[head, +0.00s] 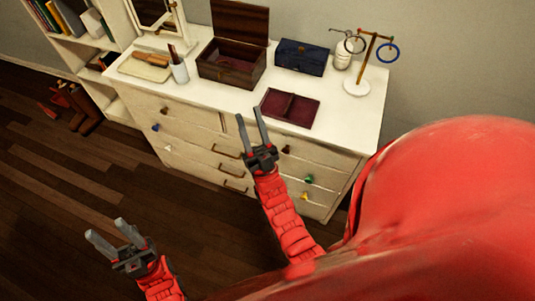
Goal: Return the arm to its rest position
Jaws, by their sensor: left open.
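My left gripper (105,228) is at the lower left, over the dark wooden floor. Its two grey fingers are apart and nothing is between them. My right gripper (248,111) is in the middle of the view, in front of the white dresser (190,126) as seen from above. Its fingers are also apart, with nothing seen between them. Its fingertips overlap the dresser's front edge in the picture, left of a flat dark red tray (290,107). I cannot tell whether they touch the dresser.
On the dresser stand an open wooden box (232,62), a dark blue box (301,57), a ring stand (356,87), a white jar (342,58), a cup (180,73) and a mirror (152,12). A bookshelf (62,48) stands at the left.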

